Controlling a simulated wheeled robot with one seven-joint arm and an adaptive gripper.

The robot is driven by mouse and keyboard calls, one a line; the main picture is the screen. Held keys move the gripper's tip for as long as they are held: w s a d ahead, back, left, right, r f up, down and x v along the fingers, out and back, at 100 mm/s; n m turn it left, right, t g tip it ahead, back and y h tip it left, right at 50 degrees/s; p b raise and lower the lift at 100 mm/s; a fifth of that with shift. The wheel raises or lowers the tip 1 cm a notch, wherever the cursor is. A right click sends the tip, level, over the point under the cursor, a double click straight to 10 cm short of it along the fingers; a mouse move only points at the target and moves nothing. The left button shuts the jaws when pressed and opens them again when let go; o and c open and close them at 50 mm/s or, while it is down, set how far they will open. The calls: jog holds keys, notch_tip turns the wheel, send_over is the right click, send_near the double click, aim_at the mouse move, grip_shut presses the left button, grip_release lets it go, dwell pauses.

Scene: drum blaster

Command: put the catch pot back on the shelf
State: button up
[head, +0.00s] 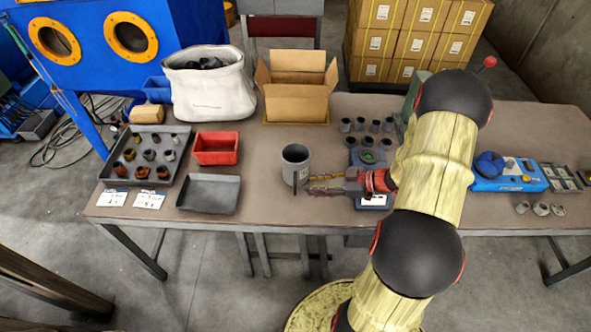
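A grey cylindrical pot (295,158), which looks like the catch pot, stands upright near the middle of the table. Its inside is dark, and a dark upright bar, perhaps its handle, shows on its front side. My gripper (312,184) reaches in from the right, low over the table, with its fingertips close to that bar at the pot's lower right. The view is too small to tell whether the fingers touch or grip the bar. I cannot make out a shelf for certain.
On the left are a tray of small parts (185,138), a red bin (237,150) and an empty grey tray (181,207). A white sack (208,97) and an open carton (297,108) stand behind. Small cups (345,125) and a blue device (528,180) are at right.

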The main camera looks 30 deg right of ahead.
aim_at(295, 193)
jog(key=shift+s+a+f+y, duration=0.3)
jog(key=shift+s+f+y, duration=0.1)
jog(key=shift+s+y, duration=0.15)
jog(key=shift+a+f, duration=0.1)
jog(key=shift+a, duration=0.15)
jog(key=b+x, duration=0.3)
jog(key=x, duration=0.4)
jog(key=shift+w+a, duration=0.15)
jog(key=shift+w, duration=0.1)
jog(key=shift+c, duration=0.6)
grip_shut()
